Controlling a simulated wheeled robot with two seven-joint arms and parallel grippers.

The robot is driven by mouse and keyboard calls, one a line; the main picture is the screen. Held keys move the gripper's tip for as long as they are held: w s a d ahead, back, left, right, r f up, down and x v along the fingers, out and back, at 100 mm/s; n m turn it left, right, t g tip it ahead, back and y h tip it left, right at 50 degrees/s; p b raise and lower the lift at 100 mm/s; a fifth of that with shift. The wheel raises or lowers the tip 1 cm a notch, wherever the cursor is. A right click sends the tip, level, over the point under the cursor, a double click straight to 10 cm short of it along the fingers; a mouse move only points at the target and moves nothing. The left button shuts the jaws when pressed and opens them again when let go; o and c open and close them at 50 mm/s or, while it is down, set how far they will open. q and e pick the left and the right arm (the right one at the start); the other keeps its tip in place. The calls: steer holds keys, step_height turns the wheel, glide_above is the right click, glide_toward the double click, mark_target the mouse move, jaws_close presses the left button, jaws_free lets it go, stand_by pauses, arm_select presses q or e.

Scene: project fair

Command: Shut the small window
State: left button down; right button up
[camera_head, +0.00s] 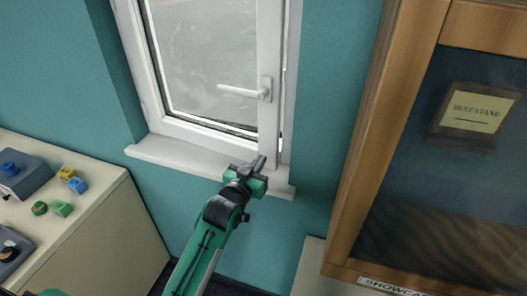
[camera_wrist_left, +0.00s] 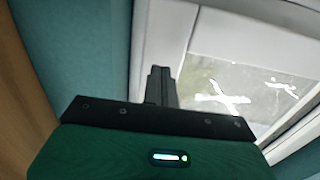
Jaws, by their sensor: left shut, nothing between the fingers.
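The small window (camera_head: 267,60) has a white frame and a glazed sash, with a white handle (camera_head: 243,92) on the sash's right side, lying level and pointing left. The sash's right edge seems to stand slightly off the frame, with a narrow gap along it. My left gripper (camera_head: 259,164) is shut and empty, at the sash's lower right corner just above the sill. Whether it touches the sash I cannot tell. In the left wrist view the shut fingers (camera_wrist_left: 161,80) point at the white sash (camera_wrist_left: 184,25). My right gripper is not in view.
A white sill (camera_head: 180,155) runs below the window. At left, a pale cabinet (camera_head: 95,225) carries small coloured blocks (camera_head: 62,208) and dark devices. At right stands a wood-framed showcase (camera_head: 372,130) with a "BEST STAND" plaque (camera_head: 475,112). Teal wall lies between window and showcase.

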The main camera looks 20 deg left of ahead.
mark_target(268, 151)
arm_select(q)
steer(key=shift+w+d+r+p, duration=0.15)
steer(key=shift+w+p, duration=0.2)
steer(key=shift+w, duration=1.1)
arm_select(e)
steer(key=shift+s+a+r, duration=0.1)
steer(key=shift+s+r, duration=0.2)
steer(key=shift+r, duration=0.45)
arm_select(q)
steer(key=shift+w, duration=0.1)
